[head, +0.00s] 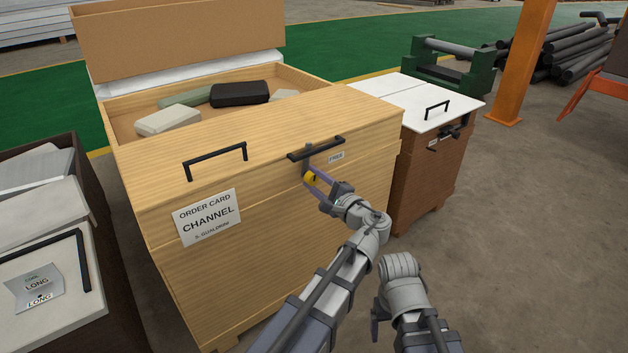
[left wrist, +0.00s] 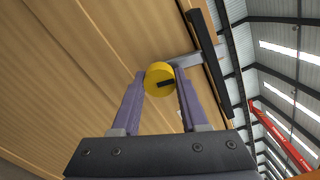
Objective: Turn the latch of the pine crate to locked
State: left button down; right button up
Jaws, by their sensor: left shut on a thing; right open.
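The pine crate (head: 270,235) stands in the middle of the head view, with a card reading CHANNEL on its front. Its latch has a yellow knob (head: 311,177) high on the front, below a black bar (head: 316,148). A FREE label (head: 335,158) sits right of the bar. My left gripper (head: 315,182) is shut on the latch knob. In the left wrist view the yellow knob (left wrist: 158,78) with a black mark sits between both fingers, and a grey arm runs from it toward the black bar. My right gripper (head: 377,312) is low, apart from the crate, partly hidden; it is open.
The crate's black handle (head: 215,161) is left of the latch. A brown crate with a white lid (head: 420,101) stands close on the right. A dark crate marked LONG (head: 50,275) stands at the left. Bare floor (head: 530,240) is free at the right.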

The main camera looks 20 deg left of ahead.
pick_arm(q)
jog(key=shift+n, duration=1.1)
jog(key=shift+c, duration=2.1)
grip_release()
